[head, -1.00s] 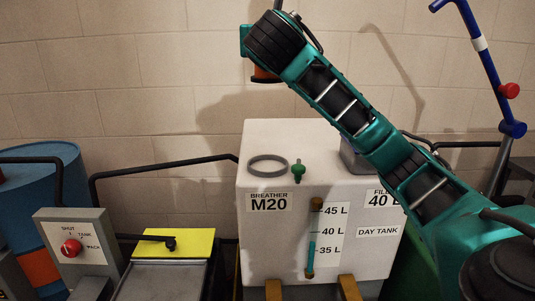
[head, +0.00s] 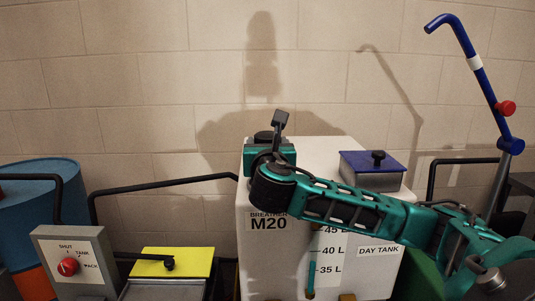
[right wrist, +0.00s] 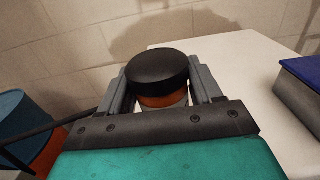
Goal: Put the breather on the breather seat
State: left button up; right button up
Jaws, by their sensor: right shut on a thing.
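The breather (right wrist: 158,80) has a black cap over an orange body, with a pale part below. My right gripper (right wrist: 163,88) is shut on it, one finger on each side. In the head view my right gripper (head: 270,152) is over the left part of the white day tank's top (head: 318,152), by the label "BREATHER M20" (head: 268,222). The breather's black cap (head: 264,136) shows just above the gripper. The breather seat is hidden behind my gripper and arm, so I cannot tell whether the breather touches it. My left gripper is out of view.
A blue-lidded filler box (head: 372,168) stands on the tank's right part; it also shows in the right wrist view (right wrist: 305,88). A blue pole (head: 480,85) rises at right. A yellow-lidded box (head: 171,262) and a grey switch box (head: 75,258) stand at left.

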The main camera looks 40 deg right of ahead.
jog(key=shift+f, duration=0.85)
jog(key=o, duration=1.2)
jog(key=shift+f, duration=0.15)
jog(key=shift+s+a, duration=0.1)
jog(key=v, duration=1.1)
jog(key=shift+s+a, duration=0.2)
jog(key=shift+s, duration=0.1)
